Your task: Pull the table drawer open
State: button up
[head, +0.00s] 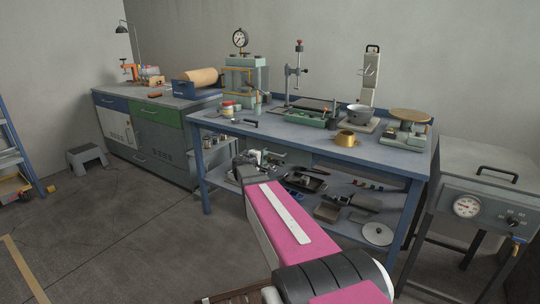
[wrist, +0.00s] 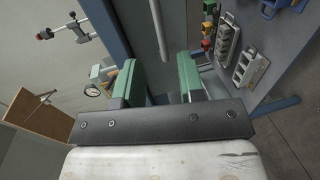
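The blue table (head: 290,133) stands in the middle of the head view, with tools on its top and on its lower shelf. I cannot make out a drawer front or its handle for certain; my arm covers part of the table's front. My gripper (head: 257,158) is at the table's front, below the top's edge, left of the middle. In the wrist view my gripper (wrist: 158,78) has its two green fingers well apart, with nothing clearly held between them. A grey bar (wrist: 189,50) shows beyond the fingers; I cannot tell whether they touch it.
A cabinet (head: 180,150) with blue and green drawers stands left of the table. A grey oven-like box (head: 485,190) with a gauge stands at the right. A step stool (head: 87,156) is by the left wall. The floor (head: 120,225) at front left is mostly clear.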

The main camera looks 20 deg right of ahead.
jog(key=x, duration=0.9)
jog(key=shift+s, duration=0.1)
grip_shut()
